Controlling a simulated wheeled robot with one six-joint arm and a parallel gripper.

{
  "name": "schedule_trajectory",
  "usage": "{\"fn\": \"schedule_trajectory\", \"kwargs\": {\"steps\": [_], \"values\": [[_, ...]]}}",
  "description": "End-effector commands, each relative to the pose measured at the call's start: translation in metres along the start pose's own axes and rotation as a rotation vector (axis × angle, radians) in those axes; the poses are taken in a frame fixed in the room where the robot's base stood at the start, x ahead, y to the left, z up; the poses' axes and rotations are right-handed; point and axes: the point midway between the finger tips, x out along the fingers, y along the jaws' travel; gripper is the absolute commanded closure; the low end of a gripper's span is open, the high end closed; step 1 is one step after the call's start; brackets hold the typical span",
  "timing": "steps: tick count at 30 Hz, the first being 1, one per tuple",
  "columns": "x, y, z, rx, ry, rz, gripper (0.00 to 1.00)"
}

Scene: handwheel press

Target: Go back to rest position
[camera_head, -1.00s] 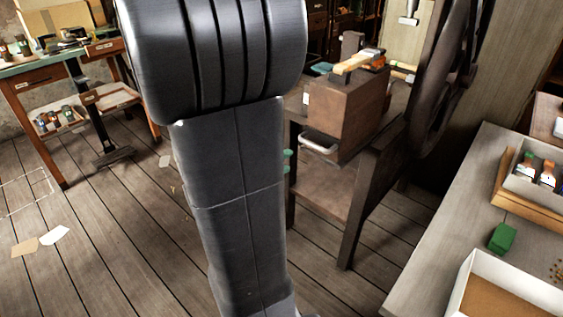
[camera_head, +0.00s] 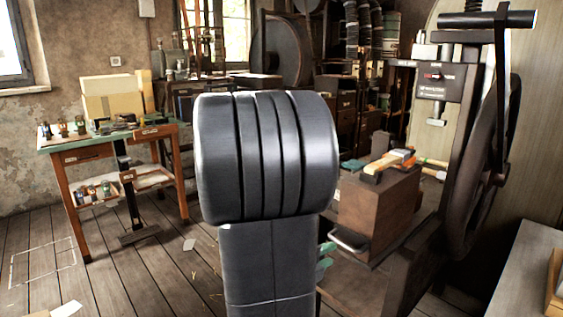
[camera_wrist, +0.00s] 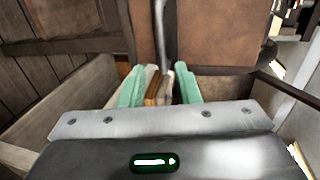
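My gripper (camera_head: 325,258) shows only as green fingertips behind my dark arm, low beside the brown wooden box. In the wrist view my gripper (camera_wrist: 159,86) has two green fingers standing apart. Some narrow brown and pale pieces show between them; I cannot tell what these are, and no held object is clear. The brown box (camera_head: 374,212) has a metal handle on its front, and the handle (camera_wrist: 160,30) also shows ahead of the fingers in the wrist view. My arm hides part of the box's surroundings.
The press's dark handwheel (camera_head: 484,170) and lever (camera_head: 486,19) stand at the right. Tools (camera_head: 390,160) lie on the box. A pale worktop (camera_head: 520,280) is at lower right. A desk (camera_head: 85,152) stands at left, with open floor before it.

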Motion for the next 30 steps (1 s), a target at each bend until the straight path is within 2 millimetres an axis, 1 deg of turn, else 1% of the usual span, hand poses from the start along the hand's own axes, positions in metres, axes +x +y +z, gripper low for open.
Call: {"fn": "schedule_trajectory", "kwargs": {"steps": [1,9,15,21,30], "values": [[0.009,0.001,-0.001,0.001,0.005,0.000,0.71],[0.052,0.001,-0.001,0.001,0.005,0.000,0.71],[0.076,0.000,-0.001,0.001,0.003,-0.001,0.71],[0.085,-0.001,-0.001,0.000,0.001,-0.002,0.71],[0.086,-0.001,0.000,0.001,0.001,-0.002,0.71]]}}
